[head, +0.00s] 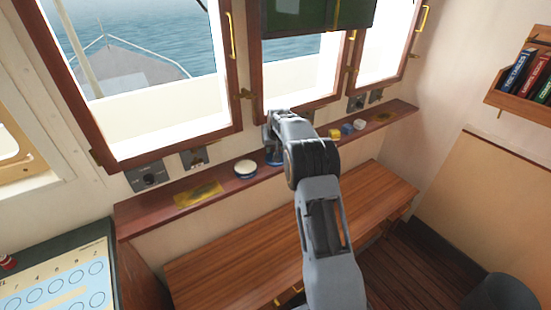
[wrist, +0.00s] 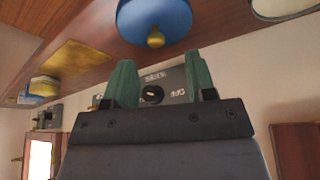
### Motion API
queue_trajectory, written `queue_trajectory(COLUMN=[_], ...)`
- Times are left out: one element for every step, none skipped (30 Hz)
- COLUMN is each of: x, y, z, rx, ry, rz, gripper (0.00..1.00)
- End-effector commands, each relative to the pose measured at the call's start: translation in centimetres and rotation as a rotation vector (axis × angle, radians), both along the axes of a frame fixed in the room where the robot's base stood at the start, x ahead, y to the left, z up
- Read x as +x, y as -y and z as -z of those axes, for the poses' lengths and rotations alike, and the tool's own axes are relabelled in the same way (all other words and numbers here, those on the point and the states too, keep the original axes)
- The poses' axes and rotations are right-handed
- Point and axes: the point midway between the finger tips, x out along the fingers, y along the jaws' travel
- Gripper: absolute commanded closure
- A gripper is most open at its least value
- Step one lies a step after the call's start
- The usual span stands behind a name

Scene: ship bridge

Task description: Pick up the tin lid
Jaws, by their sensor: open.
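The tin lid (wrist: 155,18) is a round blue disc with a small brass knob, resting on the wooden shelf; the wrist view looks upside down. In the head view only a blue sliver of it (head: 273,158) shows, beside my arm. My gripper (wrist: 160,72) has two green fingers, spread apart with nothing between them. They point toward the wall, and the lid's knob appears just beyond the fingertips in the picture, not between them. In the head view my gripper (head: 268,137) is above the shelf near the lid, with its fingers mostly hidden.
A white-topped round tin (head: 245,169) stands left of the lid on the narrow shelf (head: 146,211). A yellow block (head: 334,134) and small blue and white items stand right. Windows and a switch panel (wrist: 160,86) are behind.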

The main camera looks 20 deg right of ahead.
Motion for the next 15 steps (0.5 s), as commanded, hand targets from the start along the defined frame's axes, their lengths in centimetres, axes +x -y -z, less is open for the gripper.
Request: queue_trajectory(x=[0.1, 0.2, 0.4, 0.5, 0.6, 0.9, 1.0, 1.1, 1.3, 1.5, 1.6, 1.7, 1.7, 1.8, 1.8], y=[0.1, 0.2, 0.3, 0.4, 0.5, 0.6, 0.7, 0.8, 0.8, 0.8, 0.8, 0.8, 0.9, 0.9, 0.9], z=[0.3, 0.5, 0.9, 1.3, 1.7, 2.2, 2.5, 3.0, 3.4, 3.7, 4.0, 4.2, 4.4, 4.6, 4.7], rx=[0.000, 0.001, 0.001, 0.001, 0.001, 0.001, 0.001, 0.001, 0.001, 0.001, 0.001, 0.001, 0.000, 0.000, 0.000], ry=[-0.002, -0.002, -0.003, -0.004, -0.004, -0.004, -0.003, -0.003, -0.002, -0.002, -0.002, -0.001, -0.001, -0.001, 0.000], rz=[0.000, 0.001, 0.001, 0.001, 0.001, 0.001, 0.002, 0.001, 0.001, 0.001, 0.001, 0.001, 0.000, 0.000, 0.000], gripper=[0.49, 0.49, 0.49, 0.49, 0.49, 0.49, 0.49, 0.49, 0.49, 0.49, 0.49, 0.49, 0.49, 0.49, 0.49])
